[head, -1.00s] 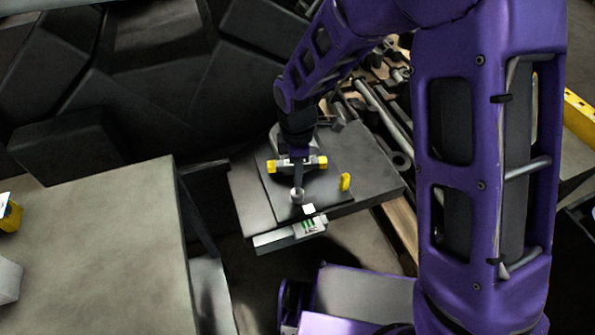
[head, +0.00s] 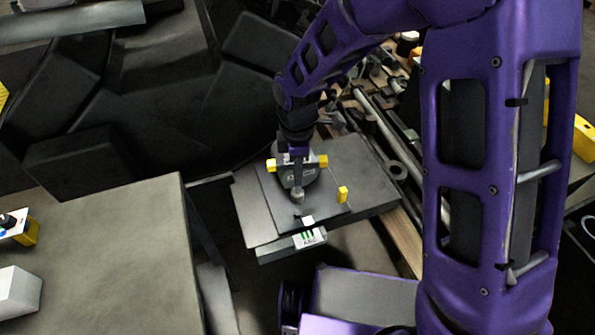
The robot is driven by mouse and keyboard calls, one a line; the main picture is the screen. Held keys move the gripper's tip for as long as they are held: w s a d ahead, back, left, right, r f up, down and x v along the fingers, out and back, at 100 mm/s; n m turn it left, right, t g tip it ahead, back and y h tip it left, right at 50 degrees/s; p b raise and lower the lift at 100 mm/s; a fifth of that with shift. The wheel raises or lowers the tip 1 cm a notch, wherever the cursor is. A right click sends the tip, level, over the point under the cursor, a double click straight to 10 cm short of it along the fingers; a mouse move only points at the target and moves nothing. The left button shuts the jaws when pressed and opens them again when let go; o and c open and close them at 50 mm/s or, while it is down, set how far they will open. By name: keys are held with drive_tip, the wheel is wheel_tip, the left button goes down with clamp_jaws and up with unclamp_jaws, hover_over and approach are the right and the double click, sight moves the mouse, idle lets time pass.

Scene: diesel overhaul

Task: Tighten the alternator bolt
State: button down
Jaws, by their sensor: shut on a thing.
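The fixture is a dark flat plate (head: 275,210) on a stand in the middle of the head view. A grey rounded body (head: 284,176), likely the alternator, sits on it with a yellow block (head: 271,165) on each side. My gripper (head: 298,186) reaches down from above in front of this body. It is shut on a small grey cylindrical piece (head: 298,196), which may be the bolt or a socket. The fingers partly hide the body, and I cannot tell whether the piece is seated or above the plate.
A small yellow upright piece (head: 343,195) stands on the plate's right side. A grey box with green marks (head: 309,238) is at its front edge. A mostly bare grey table (head: 100,260) lies left. Pipes and loose metal parts (head: 375,115) crowd behind on the right.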

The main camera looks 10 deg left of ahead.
drive_tip(key=shift+r, duration=0.65)
drive_tip(key=shift+f, duration=0.1)
drive_tip(key=s+d, duration=0.3)
drive_tip(key=s, duration=0.3)
drive_tip(key=shift+d, duration=0.35)
